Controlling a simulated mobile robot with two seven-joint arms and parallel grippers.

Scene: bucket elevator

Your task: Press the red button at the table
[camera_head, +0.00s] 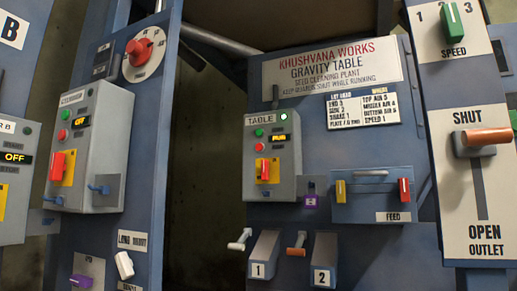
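The TABLE control box (284,184) is a grey box on the blue Gravity Table panel, right of the picture's middle. Its small round red button (259,147) sits at the left of its face, just below a green button (259,132). A small lit display (278,138) is beside them; its text seems to read RUN. A larger red switch (264,169) on a yellow plate is lower on the same box. Neither my left nor my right gripper shows in this view, and nothing covers the red button.
A similar grey box (106,150) at left has its own red button and an OFF display. A red rotary knob (138,47) is above it. Levers (240,240) and a FEED box (372,207) project below and right of the TABLE box. The OUTLET lever (483,137) projects at far right.

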